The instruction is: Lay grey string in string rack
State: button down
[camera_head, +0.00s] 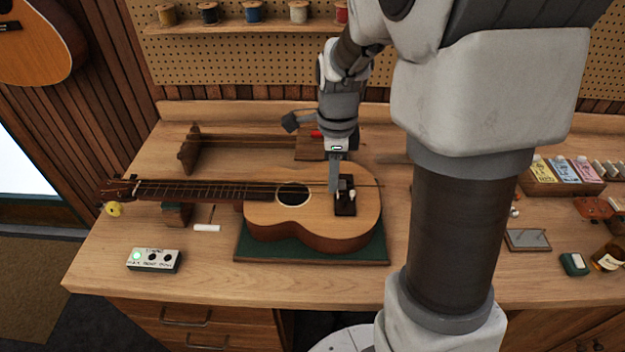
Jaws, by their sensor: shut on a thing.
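The ukulele (270,215) lies on a green-topped board (375,250), its neck pointing left and its body to the right. Thin strings run along its neck to the dark bridge (345,208). My gripper (334,188) points down at the bridge, shut on what looks like a thin grey string, too fine to trace clearly. A thin line sticks out to the right of the bridge. The string rack (189,149) stands behind the ukulele, a notched wooden holder with thin strings stretched across it; its right end is partly behind my gripper.
A neck rest (177,214) supports the neck. A switch box (153,260) with a green light sits front left, and a white stick (207,228) lies near the neck. My arm's column blocks the middle right. Packets (562,171) and small items crowd the right side.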

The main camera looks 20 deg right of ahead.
jog(key=s+d+r+p, duration=0.3)
jog(key=r+p, duration=0.1)
jog(key=r, duration=0.3)
jog(key=shift+d+r, duration=0.15)
jog(key=shift+r, duration=0.2)
dwell(0.4)
jog(key=w+a+f, duration=0.1)
jog(key=w+f, duration=0.2)
jog(key=w, duration=0.5)
jog(key=w+a+f, duration=0.2)
jog(key=w+f, duration=0.2)
jog(key=w, duration=0.5)
jog(key=w+a+f, duration=0.1)
jog(key=w+f, duration=0.2)
jog(key=w, duration=0.5)
jog(key=shift+w+a+f+p, duration=0.25)
jog(key=shift+w+a+p, duration=0.1)
jog(key=shift+w, duration=0.05)
jog(key=shift+r+p, duration=0.15)
jog(key=shift+p, duration=0.65)
